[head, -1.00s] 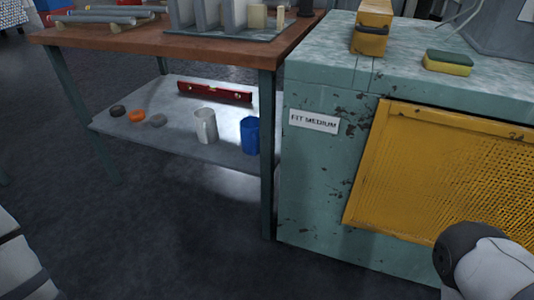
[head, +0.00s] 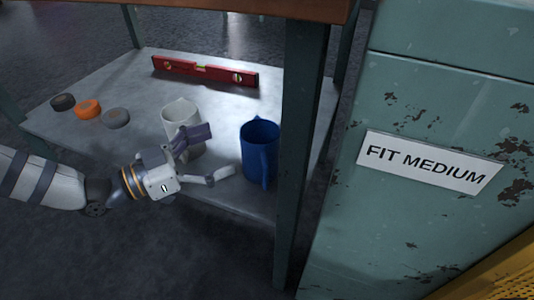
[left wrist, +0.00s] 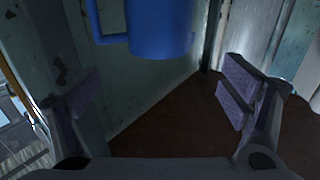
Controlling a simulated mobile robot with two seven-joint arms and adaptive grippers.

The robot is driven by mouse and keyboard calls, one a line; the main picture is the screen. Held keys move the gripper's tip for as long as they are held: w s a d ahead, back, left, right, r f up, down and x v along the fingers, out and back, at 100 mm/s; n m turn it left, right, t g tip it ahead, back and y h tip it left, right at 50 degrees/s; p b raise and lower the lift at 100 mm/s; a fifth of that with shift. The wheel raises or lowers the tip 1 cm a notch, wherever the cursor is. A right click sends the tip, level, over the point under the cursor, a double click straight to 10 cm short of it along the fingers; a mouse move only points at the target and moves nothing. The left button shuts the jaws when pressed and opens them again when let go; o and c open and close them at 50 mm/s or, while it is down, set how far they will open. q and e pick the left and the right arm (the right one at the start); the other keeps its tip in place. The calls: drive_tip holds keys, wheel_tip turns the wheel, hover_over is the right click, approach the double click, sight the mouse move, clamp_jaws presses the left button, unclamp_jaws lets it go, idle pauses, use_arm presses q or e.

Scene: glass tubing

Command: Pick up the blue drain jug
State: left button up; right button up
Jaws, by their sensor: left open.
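The blue drain jug (head: 260,150) stands upright on the lower shelf, just left of the front table leg. Its handle faces the front right. My left gripper (head: 208,160) is open and empty, left of the jug and apart from it, with its fingers towards it. It partly covers the white jug (head: 181,113) in the head view. In the left wrist view the blue jug (left wrist: 161,28) shows at the top, between and beyond the spread fingers (left wrist: 160,93). Its upper part is cut off there, and its handle is at the left. My right gripper is not in view.
The grey shelf (head: 100,75) also holds a red level (head: 205,71) at the back and orange and grey rings (head: 88,109) at the left. The table leg (head: 300,160) stands close right of the blue jug. A green cabinet (head: 400,90) fills the right side.

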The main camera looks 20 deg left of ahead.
use_arm(q)
drive_tip(key=b, duration=0.3)
approach(276, 126)
drive_tip(key=x, duration=0.5)
drive_tip(key=shift+w+d+f, duration=0.1)
drive_tip(key=shift+w+f, duration=0.05)
drive_tip(key=shift+f, duration=0.2)
drive_tip(key=shift+w+d+r, duration=0.2)
drive_tip(key=shift+w, duration=0.1)
drive_tip(key=c, duration=1.7)
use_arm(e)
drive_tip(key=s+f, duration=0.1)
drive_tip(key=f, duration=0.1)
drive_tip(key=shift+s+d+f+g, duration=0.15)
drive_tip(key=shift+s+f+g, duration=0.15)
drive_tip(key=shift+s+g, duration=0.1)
